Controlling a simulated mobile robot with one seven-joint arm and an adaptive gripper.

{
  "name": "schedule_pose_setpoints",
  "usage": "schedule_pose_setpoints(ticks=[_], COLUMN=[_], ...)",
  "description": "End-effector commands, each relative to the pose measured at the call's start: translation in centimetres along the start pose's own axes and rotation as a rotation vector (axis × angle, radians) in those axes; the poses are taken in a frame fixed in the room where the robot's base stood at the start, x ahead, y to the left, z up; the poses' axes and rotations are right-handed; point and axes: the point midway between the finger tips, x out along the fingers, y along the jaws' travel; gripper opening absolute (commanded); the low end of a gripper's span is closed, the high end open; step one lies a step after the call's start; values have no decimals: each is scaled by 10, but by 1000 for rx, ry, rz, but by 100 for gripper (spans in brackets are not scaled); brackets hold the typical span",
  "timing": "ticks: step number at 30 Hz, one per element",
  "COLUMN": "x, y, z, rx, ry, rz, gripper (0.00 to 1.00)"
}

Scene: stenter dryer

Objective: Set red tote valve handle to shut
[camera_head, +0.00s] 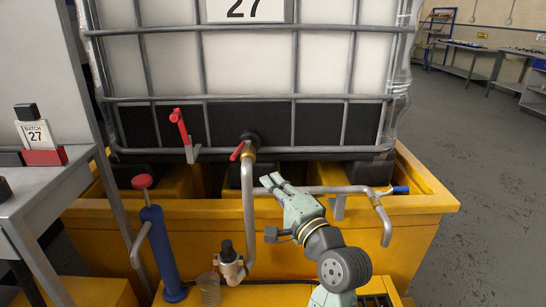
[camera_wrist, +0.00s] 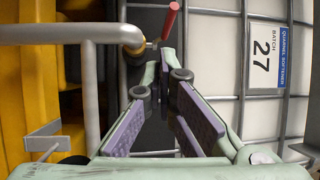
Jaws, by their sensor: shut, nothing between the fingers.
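The tote valve (camera_head: 249,140) is on the lower front of the white tote (camera_head: 245,55), with a bent grey pipe (camera_head: 249,195) running down from it. Its red handle (camera_head: 238,151) slants down to the left of the valve body. In the wrist view the red handle (camera_wrist: 171,20) stands near the top, beside the brass fitting (camera_wrist: 126,37). My gripper (camera_head: 272,181) is below and right of the valve in the head view, empty, with its fingertips together. In the wrist view my gripper (camera_wrist: 165,62) points toward the handle; whether it touches it is unclear.
A red-handled lever (camera_head: 180,128) stands on a grey bracket to the left. A blue hand pump (camera_head: 160,240) with a red knob stands in front. A horizontal pipe with a blue-handled tap (camera_head: 397,190) is to the right. A yellow bund (camera_head: 420,205) surrounds the tote.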

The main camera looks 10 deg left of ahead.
Motion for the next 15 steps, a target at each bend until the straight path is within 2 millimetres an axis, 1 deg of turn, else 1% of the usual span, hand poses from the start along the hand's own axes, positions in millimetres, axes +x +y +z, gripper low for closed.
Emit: schedule_pose_setpoints(ticks=[1, 3, 5, 7, 11, 14, 15], x=[-10, -21, -25, -26, -12, 6, 15], y=[4, 5, 6, 6, 4, 3, 2], z=[-9, -15, -18, -19, -17, -16, -15], rx=[71, 146, 185, 207, 212, 211, 210], ry=[-10, -27, -38, -45, -50, -51, -51], rz=[0, -7, -10, -12, -15, -14, -14], gripper=[0, 0, 0, 0, 0, 0, 0])
